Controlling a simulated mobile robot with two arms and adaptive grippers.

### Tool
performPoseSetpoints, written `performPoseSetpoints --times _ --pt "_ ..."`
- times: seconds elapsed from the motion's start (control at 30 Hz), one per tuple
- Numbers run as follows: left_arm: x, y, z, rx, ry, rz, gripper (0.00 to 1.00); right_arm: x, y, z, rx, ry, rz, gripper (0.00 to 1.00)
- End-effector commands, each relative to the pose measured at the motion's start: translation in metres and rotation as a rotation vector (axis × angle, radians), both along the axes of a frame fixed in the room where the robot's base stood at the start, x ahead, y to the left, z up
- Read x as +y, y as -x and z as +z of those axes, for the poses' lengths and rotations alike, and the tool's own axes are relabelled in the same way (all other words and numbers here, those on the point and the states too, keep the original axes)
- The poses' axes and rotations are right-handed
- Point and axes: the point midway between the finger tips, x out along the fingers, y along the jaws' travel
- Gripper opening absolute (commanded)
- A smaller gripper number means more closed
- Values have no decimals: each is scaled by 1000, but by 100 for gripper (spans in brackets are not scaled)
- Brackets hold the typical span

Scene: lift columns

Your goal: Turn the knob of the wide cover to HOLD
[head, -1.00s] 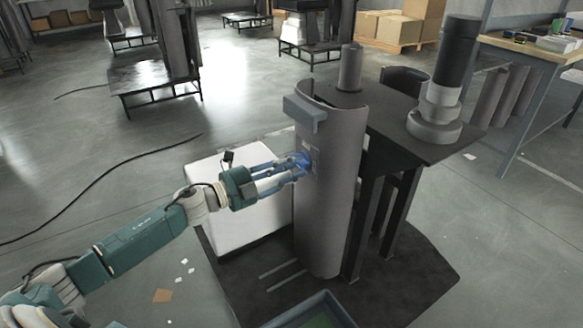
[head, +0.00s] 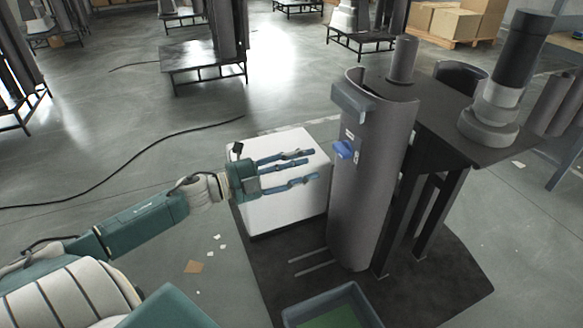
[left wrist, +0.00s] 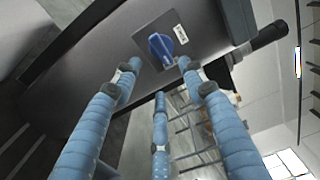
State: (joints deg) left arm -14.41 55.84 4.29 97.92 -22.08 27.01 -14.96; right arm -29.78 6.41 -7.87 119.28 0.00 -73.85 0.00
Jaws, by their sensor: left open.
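The wide cover (head: 372,205) is a tall grey curved shell standing upright beside a dark table frame. Its blue knob (head: 345,150) sits on a small plate in the upper part of its face. The knob also shows in the left wrist view (left wrist: 160,49), with a small white label (left wrist: 180,33) beside it, too small to read. My left gripper (head: 308,167) is open and empty, left of the knob and a little below it, with a gap between fingertips and cover. In the left wrist view its blue fingers spread below the knob. My right gripper is not in view.
A white box (head: 285,205) stands behind and below my left gripper. A dark tray with a green inside (head: 330,308) lies at the front. The dark table (head: 440,105) carries a black and grey column (head: 505,75). A black cable (head: 130,165) crosses the open floor at left.

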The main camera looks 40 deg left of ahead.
Motion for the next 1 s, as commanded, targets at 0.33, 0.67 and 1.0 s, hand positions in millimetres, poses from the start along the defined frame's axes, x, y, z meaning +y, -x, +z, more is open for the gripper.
performPoseSetpoints --times 0.33,0.67,1.0 --pt "15 27 0 1 1 -1 42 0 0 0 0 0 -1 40" --pt "16 28 0 -1 1 -1 42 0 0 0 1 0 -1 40" --pt "17 27 -5 12 21 22 42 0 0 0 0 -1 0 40"
